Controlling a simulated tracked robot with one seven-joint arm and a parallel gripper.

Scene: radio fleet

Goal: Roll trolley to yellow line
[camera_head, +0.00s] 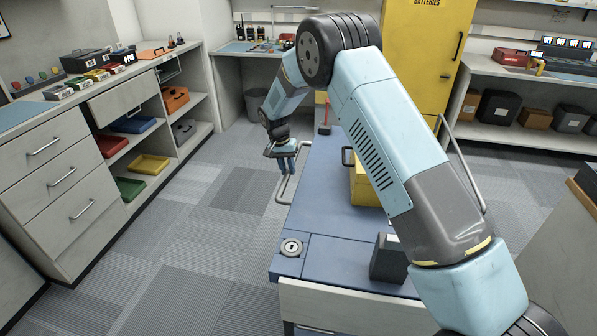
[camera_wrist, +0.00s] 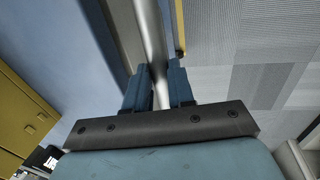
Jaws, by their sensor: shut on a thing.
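The trolley (camera_head: 330,235) has a blue top and a pale front, and stands in the middle of the head view. A metal bar handle (camera_head: 281,190) runs along its left side. My gripper (camera_head: 287,163) points down at this handle. In the wrist view, the blue fingers (camera_wrist: 159,82) are shut on the handle bar (camera_wrist: 148,25), one on each side. A narrow yellow strip (camera_wrist: 180,22) shows beside the bar in the wrist view; I cannot tell whether it is the yellow line. No clear yellow line shows on the floor in the head view.
A yellow case (camera_head: 364,189) and a dark block (camera_head: 388,262) stand on the trolley. A drawer unit with shelves (camera_head: 60,180) lines the left. A yellow battery cabinet (camera_head: 412,50) and a bin (camera_head: 258,104) stand behind. Grey carpet (camera_head: 190,240) left of the trolley is clear.

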